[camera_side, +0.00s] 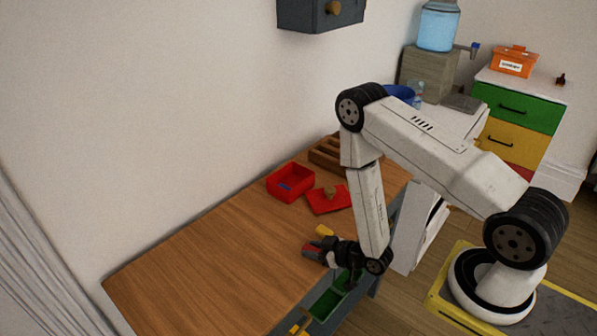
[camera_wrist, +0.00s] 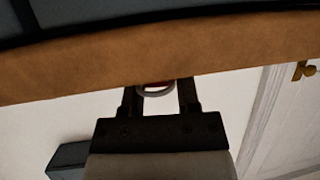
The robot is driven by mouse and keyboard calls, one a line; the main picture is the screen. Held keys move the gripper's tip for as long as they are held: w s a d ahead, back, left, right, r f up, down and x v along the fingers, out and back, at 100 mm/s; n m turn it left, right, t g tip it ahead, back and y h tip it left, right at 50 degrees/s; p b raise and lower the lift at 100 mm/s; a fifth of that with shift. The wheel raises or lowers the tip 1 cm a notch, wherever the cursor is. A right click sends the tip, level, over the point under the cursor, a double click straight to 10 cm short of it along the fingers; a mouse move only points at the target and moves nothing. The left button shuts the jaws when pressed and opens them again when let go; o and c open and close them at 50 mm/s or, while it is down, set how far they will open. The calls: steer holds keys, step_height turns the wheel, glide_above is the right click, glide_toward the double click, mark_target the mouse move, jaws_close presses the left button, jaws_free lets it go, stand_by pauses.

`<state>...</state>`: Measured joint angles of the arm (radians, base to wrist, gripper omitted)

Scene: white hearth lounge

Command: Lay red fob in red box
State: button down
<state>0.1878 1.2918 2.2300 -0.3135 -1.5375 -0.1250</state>
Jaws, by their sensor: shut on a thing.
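My gripper (camera_side: 322,250) is over the near edge of the wooden table in the side view, with its fingers pointing left. It is shut on the red fob (camera_side: 311,249). In the wrist view the red fob (camera_wrist: 155,85) shows as a bit of red with a pale grey ring between the fingertips; most of it is hidden.
A red flat piece (camera_side: 327,200) with a brownish thing on it lies beside the red box. A brown wooden rack (camera_side: 327,154) stands behind. A yellow thing (camera_side: 325,230) is close to my gripper. A green container (camera_side: 328,302) is below the table edge. The table's left part is clear.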

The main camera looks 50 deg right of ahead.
steer(key=shift+r, duration=4.95)
steer(key=shift+r, duration=0.1)
step_height(320, 180, up, 12)
steer(key=m+h, duration=0.2)
glide_above(311, 248)
steer(key=w+a, duration=0.1)
steer(key=w, duration=0.4)
steer(key=shift+w+a+r, duration=0.2)
steer(key=shift+w+r, duration=0.05)
steer(key=shift+r, duration=0.45)
steer(key=shift+f, duration=0.1)
